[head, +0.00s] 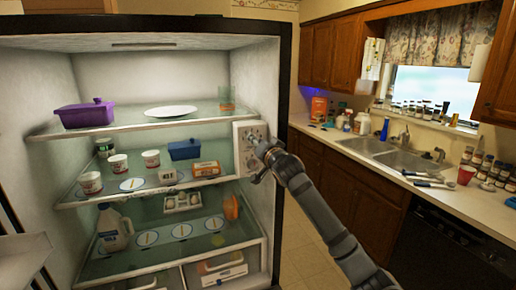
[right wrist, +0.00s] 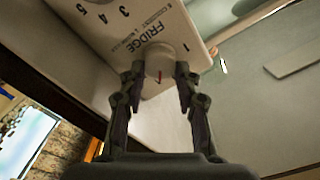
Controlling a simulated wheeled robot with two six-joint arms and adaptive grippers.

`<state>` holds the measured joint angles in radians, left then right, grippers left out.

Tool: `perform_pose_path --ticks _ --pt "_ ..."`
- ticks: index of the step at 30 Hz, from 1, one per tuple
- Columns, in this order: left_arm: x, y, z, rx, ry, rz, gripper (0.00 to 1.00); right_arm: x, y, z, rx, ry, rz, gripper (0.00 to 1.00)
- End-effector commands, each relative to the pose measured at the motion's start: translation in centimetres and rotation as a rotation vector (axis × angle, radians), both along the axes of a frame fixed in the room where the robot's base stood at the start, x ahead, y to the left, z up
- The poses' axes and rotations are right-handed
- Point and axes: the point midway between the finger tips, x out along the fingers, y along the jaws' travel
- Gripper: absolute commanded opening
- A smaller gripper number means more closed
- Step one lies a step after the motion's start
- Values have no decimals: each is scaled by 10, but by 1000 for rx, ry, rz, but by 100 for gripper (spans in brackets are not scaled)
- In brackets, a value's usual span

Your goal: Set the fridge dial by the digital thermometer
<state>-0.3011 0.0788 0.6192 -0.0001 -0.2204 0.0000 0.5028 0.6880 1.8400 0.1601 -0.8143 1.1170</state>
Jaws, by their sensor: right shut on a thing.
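A white control panel (head: 243,166) is fixed to the right inner wall of the open fridge. In the right wrist view the panel (right wrist: 110,28) shows the word FRIDGE and printed numbers, with a pale round dial (right wrist: 157,58) that has a red mark on its near face. My right gripper (right wrist: 159,76) has one finger on each side of the dial and is shut on it. In the head view my right gripper (head: 262,152) reaches the panel from the right and hides part of it. My left gripper is not in view.
Fridge shelves hold a purple pot (head: 85,114), a white plate (head: 171,111), several cups, a blue container (head: 184,149) and a milk jug (head: 113,230). A counter with a sink (head: 390,152) and many bottles runs along the right.

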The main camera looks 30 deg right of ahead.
Motion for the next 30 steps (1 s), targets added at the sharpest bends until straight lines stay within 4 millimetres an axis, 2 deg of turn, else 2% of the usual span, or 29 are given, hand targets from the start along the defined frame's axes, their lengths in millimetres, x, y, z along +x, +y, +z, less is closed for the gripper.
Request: perform_pose_path --ticks 1,6,20,21,25,30 --pt "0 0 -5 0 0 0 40 1 0 -5 19 1 1 1" --pt "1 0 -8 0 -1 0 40 1 0 -4 57 -6 1 1" --pt "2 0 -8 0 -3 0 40 1 0 -3 69 -8 1 1" --pt "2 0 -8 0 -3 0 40 1 0 -3 69 -8 1 37" --pt "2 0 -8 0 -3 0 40 1 0 -3 67 -10 1 55" --pt "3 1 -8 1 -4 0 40 0 0 -1 66 -12 0 56"
